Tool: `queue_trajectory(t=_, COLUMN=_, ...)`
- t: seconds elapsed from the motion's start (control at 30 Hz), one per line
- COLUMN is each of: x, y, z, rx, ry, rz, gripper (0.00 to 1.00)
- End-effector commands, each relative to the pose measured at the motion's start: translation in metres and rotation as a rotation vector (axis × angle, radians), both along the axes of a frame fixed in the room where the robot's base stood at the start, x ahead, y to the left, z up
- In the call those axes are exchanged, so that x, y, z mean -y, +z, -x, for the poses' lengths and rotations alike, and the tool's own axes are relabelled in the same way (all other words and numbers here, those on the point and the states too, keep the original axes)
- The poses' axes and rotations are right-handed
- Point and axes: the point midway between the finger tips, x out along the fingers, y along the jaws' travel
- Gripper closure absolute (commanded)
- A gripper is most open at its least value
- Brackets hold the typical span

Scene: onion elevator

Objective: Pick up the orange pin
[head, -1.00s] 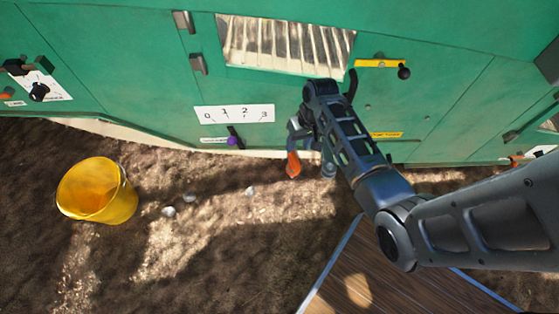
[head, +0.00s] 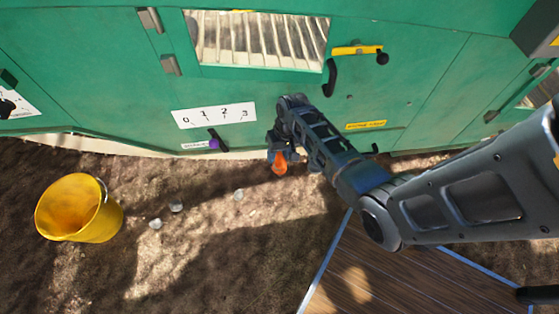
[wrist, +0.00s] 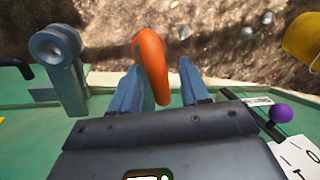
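The orange pin (head: 279,164) shows as an orange, rounded piece low in front of the green machine, just below my gripper (head: 285,148) in the head view. In the wrist view the orange pin (wrist: 152,62) stands between the two blue-grey fingers of my gripper (wrist: 160,88). The fingers are apart. The pin is closer to the left finger, and a gap shows between it and the right finger. Whether it touches the left finger I cannot tell.
A grey post with a round end (wrist: 55,45) stands left of my gripper in the wrist view. The green machine wall (head: 90,90) is close, with a purple-knobbed lever (head: 214,142). A yellow bucket (head: 78,208) stands on open ground at left. A wooden platform (head: 390,275) is at lower right.

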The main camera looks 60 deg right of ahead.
Motion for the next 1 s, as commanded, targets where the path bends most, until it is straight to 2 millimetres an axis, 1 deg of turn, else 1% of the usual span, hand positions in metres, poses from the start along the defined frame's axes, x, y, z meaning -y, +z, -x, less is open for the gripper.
queue_trajectory(t=0.03, x=0.0, y=0.0, z=0.0, rx=0.0, ry=0.0, rz=0.0, gripper=0.6)
queue_trajectory(t=0.07, x=0.0, y=0.0, z=0.0, rx=0.0, ry=0.0, rz=0.0, gripper=0.63)
queue_trajectory(t=0.4, x=0.0, y=0.0, z=0.0, rx=0.0, ry=0.0, rz=0.0, gripper=0.95)
queue_trajectory(t=0.47, x=0.0, y=0.0, z=0.0, rx=0.0, ry=0.0, rz=0.0, gripper=1.0)
queue_trajectory(t=0.83, x=0.0, y=0.003, z=0.0, rx=0.0, ry=0.001, rz=0.0, gripper=1.0)
queue_trajectory(t=0.93, x=0.0, y=0.013, z=0.0, rx=0.001, ry=0.001, rz=0.001, gripper=1.0)
queue_trajectory(t=1.0, x=0.0, y=0.025, z=0.0, rx=0.002, ry=0.001, rz=0.001, gripper=1.0)
